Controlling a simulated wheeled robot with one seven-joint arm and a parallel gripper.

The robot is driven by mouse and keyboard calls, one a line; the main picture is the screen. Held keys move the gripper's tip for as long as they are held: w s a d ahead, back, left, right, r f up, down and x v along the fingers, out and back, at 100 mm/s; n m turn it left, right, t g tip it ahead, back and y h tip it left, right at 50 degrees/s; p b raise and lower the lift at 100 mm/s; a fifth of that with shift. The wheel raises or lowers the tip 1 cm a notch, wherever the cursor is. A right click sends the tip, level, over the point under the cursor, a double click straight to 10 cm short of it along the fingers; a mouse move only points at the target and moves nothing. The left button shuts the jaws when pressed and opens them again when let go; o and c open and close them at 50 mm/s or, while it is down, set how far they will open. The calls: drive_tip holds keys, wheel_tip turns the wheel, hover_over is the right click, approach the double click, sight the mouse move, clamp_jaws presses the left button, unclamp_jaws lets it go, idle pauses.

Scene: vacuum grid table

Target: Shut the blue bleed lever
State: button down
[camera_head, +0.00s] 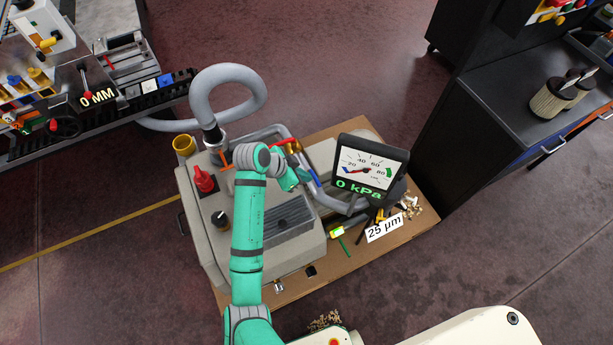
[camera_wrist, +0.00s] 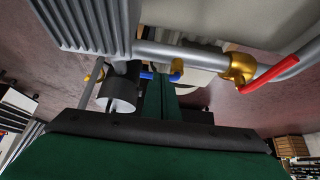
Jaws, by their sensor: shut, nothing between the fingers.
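The blue bleed lever (camera_wrist: 147,75) shows in the wrist view just beyond my fingertips, beside a small brass fitting (camera_wrist: 177,68) under the grey pipe. My gripper (camera_wrist: 161,80) is shut and empty, its green fingers together and overlapping part of the lever in the picture. I cannot tell whether they touch it. In the head view my gripper (camera_head: 292,180) is over the pump's pipework, and a small blue part (camera_head: 315,178) shows just to its right.
A red lever (camera_wrist: 268,78) on a larger brass valve (camera_wrist: 238,68) stands to the right in the wrist view. A ribbed grey body (camera_wrist: 85,25) is close at upper left. The gauge (camera_head: 372,162) reads 0 kPa. Small tools and a 25 µm label (camera_head: 384,228) lie on the board.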

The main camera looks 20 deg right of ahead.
drive_tip(key=v, duration=1.3)
drive_tip(key=shift+w+d, duration=0.1)
drive_tip(key=shift+d, duration=0.05)
